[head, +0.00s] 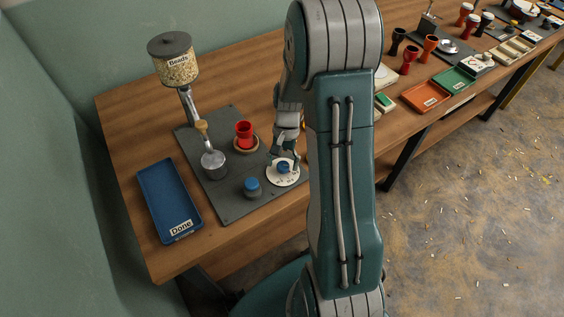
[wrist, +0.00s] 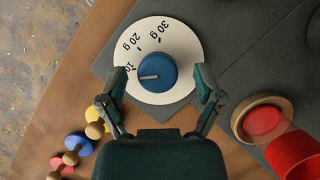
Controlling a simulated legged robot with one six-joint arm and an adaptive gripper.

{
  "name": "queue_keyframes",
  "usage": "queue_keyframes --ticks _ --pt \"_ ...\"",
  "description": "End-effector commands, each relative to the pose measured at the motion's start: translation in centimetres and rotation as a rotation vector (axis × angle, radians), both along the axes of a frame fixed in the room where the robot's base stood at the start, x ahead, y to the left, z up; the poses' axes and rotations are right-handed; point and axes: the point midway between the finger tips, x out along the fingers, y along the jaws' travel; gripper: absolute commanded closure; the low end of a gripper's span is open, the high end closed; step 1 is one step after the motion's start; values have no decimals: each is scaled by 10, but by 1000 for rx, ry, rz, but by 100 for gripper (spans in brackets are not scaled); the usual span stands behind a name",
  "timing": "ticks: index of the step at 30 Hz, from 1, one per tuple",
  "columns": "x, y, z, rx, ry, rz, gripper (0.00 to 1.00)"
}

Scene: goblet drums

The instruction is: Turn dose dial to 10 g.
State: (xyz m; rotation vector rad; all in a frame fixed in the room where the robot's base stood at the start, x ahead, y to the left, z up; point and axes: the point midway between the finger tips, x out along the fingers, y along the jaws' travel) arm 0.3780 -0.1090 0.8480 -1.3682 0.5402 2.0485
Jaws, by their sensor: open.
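The dose dial is a white disc (wrist: 178,93) with a blue knob (wrist: 158,72), marked 10, 20 g and 30 g in the wrist view. The knob's pale pointer line lies toward the left, at about the 10 mark. My gripper (wrist: 161,82) is open over the dial, one finger on each side of the knob, with gaps between fingers and knob. In the head view the white disc (head: 286,178) sits on the grey board's right edge, below my gripper (head: 283,156).
A red goblet (head: 244,132) stands in a round wooden holder (head: 258,147) near the dial. A blue button (head: 252,187), a bead hopper (head: 176,65) and a blue Done tray (head: 167,203) are to the left. Several coloured wooden pieces (wrist: 78,142) lie lower left in the wrist view.

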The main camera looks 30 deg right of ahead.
Motion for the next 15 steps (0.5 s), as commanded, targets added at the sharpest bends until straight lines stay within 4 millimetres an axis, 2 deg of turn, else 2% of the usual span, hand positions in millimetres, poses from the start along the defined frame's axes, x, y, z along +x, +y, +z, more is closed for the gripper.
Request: queue_keyframes --ticks 5,15 --pt "4 -4 12 -1 -3 0 15" --pt "25 -21 76 -2 -4 0 15"
